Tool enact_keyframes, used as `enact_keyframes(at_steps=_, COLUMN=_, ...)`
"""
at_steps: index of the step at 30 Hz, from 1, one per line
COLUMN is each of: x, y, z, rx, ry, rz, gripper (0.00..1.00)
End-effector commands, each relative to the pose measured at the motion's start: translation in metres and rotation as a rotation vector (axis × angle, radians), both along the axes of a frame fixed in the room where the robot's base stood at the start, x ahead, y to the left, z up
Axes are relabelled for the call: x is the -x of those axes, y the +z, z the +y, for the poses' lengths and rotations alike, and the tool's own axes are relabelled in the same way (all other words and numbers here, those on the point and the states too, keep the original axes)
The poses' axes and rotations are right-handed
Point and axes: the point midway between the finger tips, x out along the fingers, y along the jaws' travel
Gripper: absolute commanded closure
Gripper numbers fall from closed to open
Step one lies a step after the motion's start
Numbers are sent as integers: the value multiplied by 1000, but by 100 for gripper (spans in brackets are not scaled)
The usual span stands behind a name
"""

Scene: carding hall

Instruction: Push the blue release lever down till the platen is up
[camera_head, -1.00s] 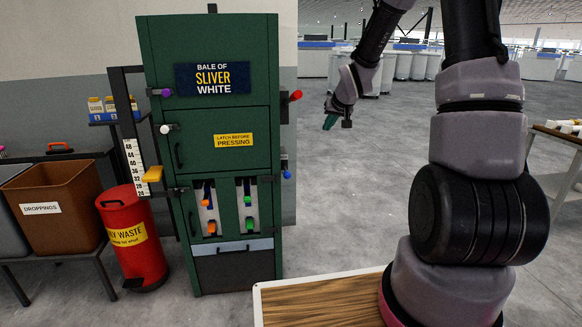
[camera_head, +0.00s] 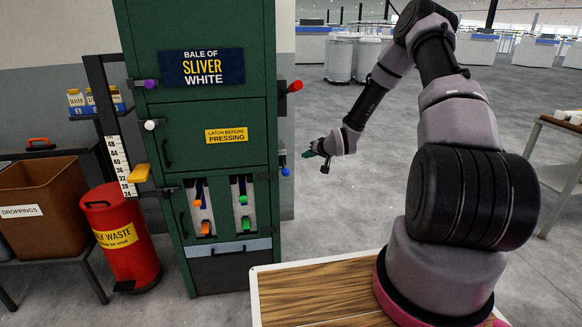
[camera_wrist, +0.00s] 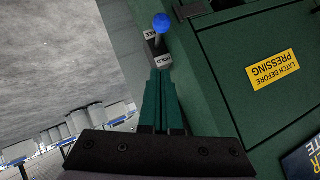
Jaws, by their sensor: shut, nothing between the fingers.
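The green baling press (camera_head: 210,110) stands left of centre in the head view. The blue ball-ended lever (camera_head: 285,171) sticks out low on its right side. In the wrist view the blue knob (camera_wrist: 161,22) is just beyond my fingertips, over a plate lettered HOLD (camera_wrist: 158,48). My gripper (camera_head: 308,154) is shut and empty, to the right of the lever and slightly above its knob in the head view. Its green fingers (camera_wrist: 160,73) point toward the plate; whether they touch anything I cannot tell. The platen itself is not visible.
A red-knobbed lever (camera_head: 295,86) sticks out higher on the same side. A wooden-topped table (camera_head: 310,295) is in front. Open floor lies right of the press.

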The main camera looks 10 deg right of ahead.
Motion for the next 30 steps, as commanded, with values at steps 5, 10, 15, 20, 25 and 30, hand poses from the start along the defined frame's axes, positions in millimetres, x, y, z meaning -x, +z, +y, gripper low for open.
enact_keyframes(at_steps=5, x=0, y=0, z=0, rx=1, ry=0, rz=1, gripper=100)
enact_keyframes(at_steps=10, x=-7, y=-4, z=3, rx=1, ry=1, rz=1, gripper=100)
enact_keyframes(at_steps=15, x=-28, y=-20, z=12, rx=1, ry=1, rz=1, gripper=100)
enact_keyframes(at_steps=20, x=-55, y=-39, z=24, rx=2, ry=2, rz=0, gripper=100)
enact_keyframes(at_steps=25, x=-80, y=-59, z=35, rx=2, ry=1, rz=2, gripper=100)
enact_keyframes(at_steps=30, x=-80, y=-80, z=46, rx=1, ry=2, rz=2, gripper=100)
